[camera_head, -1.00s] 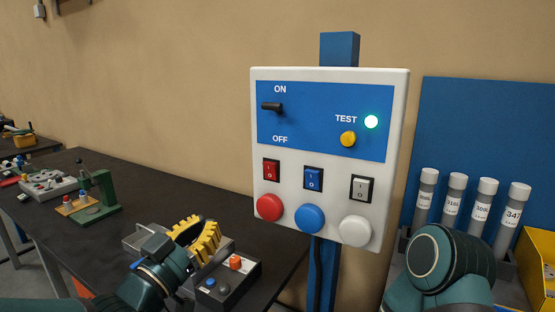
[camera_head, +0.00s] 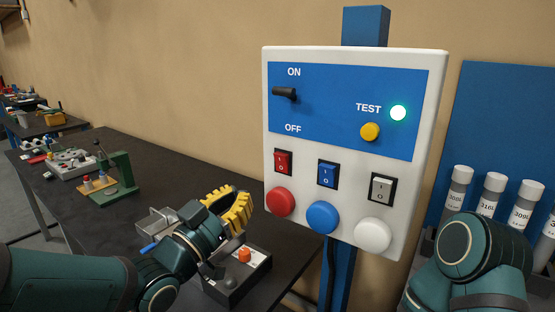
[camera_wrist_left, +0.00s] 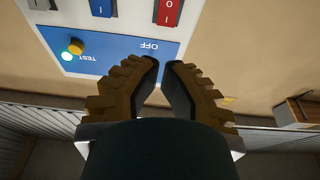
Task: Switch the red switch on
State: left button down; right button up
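The red switch (camera_head: 283,162) is a small rocker in a black frame on the white control box (camera_head: 255,120), left in the row of three rockers and above the red button (camera_head: 280,201). It also shows upside down at the top of the left wrist view (camera_wrist_left: 168,12). I cannot tell which way it is tipped. My left gripper (camera_head: 247,210), with yellow ridged fingers, is left of and below the switch, apart from it. In the wrist view its fingertips (camera_wrist_left: 164,64) have a narrow empty gap between them. My right gripper is out of view.
Next to the red switch are a blue rocker (camera_head: 327,174) and a white rocker (camera_head: 382,189). A blue button (camera_head: 322,217) and white button (camera_head: 373,235) sit below. The black lever (camera_head: 285,93) is above. A dark bench (camera_head: 75,210) with devices lies left.

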aim_at(286, 151)
pick_arm(q)
jog(key=p+x, duration=0.1)
jog(key=x, duration=1.2)
jog(key=shift+w+d, duration=0.1)
jog(key=shift+w, duration=0.05)
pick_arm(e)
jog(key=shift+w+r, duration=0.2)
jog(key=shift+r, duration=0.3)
pick_arm(q)
jog(key=shift+w+d+r+g+y+p, duration=0.3)
jog(key=shift+w+r+g+y+p, duration=0.15)
jog(key=shift+g+p, duration=0.4)
jog(key=shift+f, duration=0.3)
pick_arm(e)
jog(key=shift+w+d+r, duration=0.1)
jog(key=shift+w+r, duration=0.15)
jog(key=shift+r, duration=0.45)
